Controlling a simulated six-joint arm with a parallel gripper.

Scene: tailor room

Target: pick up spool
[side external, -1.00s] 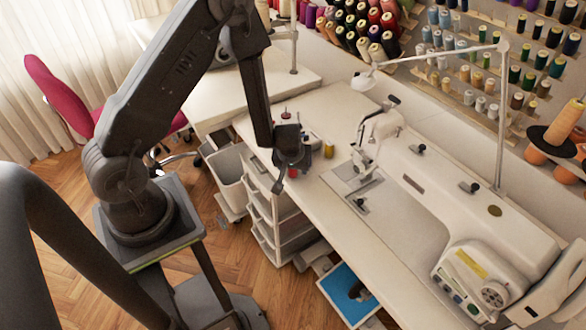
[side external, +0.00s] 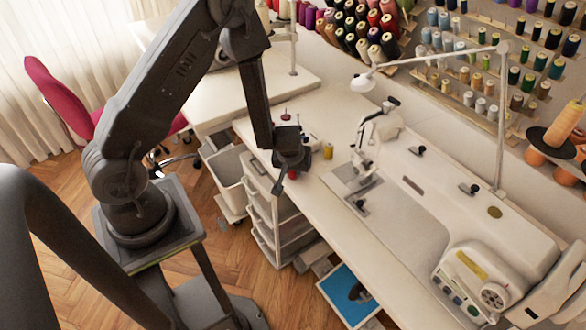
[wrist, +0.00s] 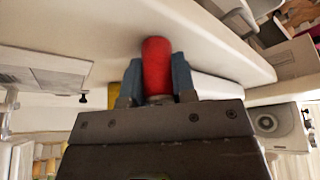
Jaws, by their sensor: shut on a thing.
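A red spool (wrist: 156,62) stands out between the two blue-grey fingers of my gripper in the wrist view. The fingers are shut on its sides, and its lower end is partly hidden by the gripper body. In the side external view my gripper (side external: 284,178) hangs by the left edge of the white sewing table (side external: 312,179). The red spool cannot be made out there, and I cannot tell whether it touches the table.
A yellow spool (side external: 328,151) stands on the table just right of my gripper. Small red-topped items (side external: 286,116) lie behind it. The white sewing machine (side external: 440,200) fills the table's right side. A drawer unit (side external: 275,220) is below the edge.

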